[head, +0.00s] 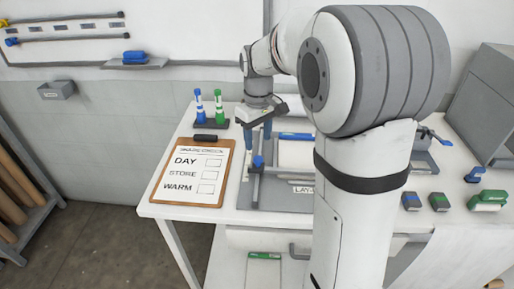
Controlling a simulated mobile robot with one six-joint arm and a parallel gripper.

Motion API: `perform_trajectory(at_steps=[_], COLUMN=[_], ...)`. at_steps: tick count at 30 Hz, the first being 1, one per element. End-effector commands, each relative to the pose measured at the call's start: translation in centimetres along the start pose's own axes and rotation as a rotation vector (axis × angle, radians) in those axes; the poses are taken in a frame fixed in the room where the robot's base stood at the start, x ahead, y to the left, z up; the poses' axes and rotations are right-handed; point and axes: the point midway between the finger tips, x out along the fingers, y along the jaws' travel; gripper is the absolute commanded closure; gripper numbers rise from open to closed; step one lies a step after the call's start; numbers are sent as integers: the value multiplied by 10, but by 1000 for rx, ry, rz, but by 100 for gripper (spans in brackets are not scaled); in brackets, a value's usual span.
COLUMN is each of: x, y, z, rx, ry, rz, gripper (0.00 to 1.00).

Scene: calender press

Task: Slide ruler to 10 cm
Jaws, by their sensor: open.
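A grey layout board (250,201) lies on the white table, its label partly hidden behind my arm and reading "LAY". A grey sliding bar with a blue knob (258,162) stands at its left part; this looks like the ruler slide. No centimetre marks can be read, so its position in cm cannot be told. My gripper (258,142) points down with two blue fingers spread apart and empty. In the picture it is just above the blue knob; whether it touches it cannot be told. My arm hides the board's right part.
A clipboard (171,185) reading DAY, STORE, WARM lies left of the board. A blue and a green marker stand in a holder (211,124) behind it.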

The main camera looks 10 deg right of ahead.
Motion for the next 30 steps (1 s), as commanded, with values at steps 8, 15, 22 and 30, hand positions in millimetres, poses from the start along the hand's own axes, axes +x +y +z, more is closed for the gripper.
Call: perform_trajectory(at_steps=[8, 15, 22, 30], x=[45, 66, 68, 67], y=[0, 0, 0, 1], z=[1, 1, 1, 1], rx=[2, 3, 4, 4], ry=[-3, 0, 1, 1], rz=[-1, 0, 0, 0], gripper=[51, 51, 51, 70])
